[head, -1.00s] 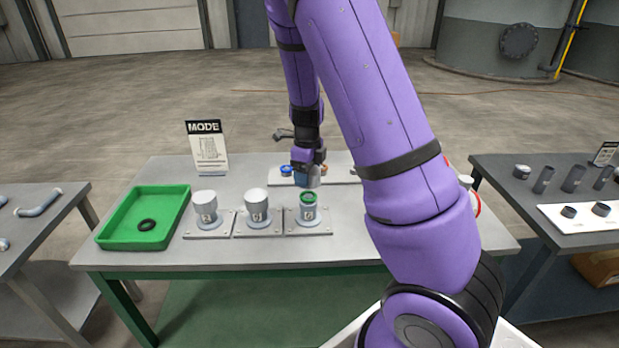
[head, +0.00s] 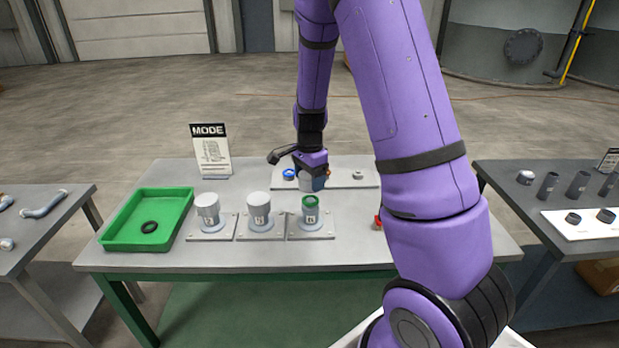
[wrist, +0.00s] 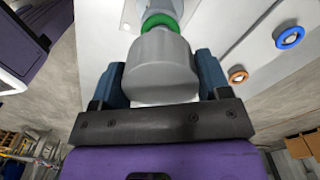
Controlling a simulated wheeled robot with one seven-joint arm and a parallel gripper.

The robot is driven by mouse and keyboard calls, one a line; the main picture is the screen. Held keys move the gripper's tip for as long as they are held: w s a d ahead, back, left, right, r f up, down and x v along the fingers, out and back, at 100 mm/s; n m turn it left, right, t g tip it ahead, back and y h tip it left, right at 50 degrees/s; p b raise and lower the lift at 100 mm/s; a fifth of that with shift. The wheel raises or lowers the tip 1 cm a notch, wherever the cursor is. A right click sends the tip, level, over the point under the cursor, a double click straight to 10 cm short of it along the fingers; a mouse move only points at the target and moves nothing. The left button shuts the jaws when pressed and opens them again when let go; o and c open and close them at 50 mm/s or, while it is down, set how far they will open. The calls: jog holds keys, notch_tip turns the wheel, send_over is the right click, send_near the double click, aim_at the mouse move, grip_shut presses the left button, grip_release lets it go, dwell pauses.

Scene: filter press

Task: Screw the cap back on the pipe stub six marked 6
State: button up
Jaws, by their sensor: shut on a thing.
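My gripper (head: 313,183) is shut on a grey cap (wrist: 160,65), which sits between its two blue fingers in the wrist view. In the head view the cap is just behind and above the right-hand pipe stub (head: 310,220), apart from it as far as I can tell. That stub is uncapped and has a green ring (head: 309,202) at its top; the ring also shows past the cap in the wrist view (wrist: 160,20). Two other stubs to its left wear pale caps (head: 206,200) (head: 258,199). The stub labels are too small to read surely.
A green tray (head: 112,240) with a black ring (head: 149,227) stands at the left. A MODE sign (head: 211,155) stands behind. A white plate (head: 345,180) behind my gripper carries a blue ring (head: 289,174) and a grey piece (head: 358,175). My arm covers the table's right part.

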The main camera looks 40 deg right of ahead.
aim_at(311, 200)
jog(key=n, duration=0.5)
jog(key=shift+s+d+n, duration=0.1)
jog(key=shift+n, duration=0.3)
jog(key=n, duration=0.5)
jog(key=shift+f, duration=3.65)
jog(key=shift+f, duration=0.15)
jog(key=m, duration=0.3)
jog(key=shift+m, duration=0.7)
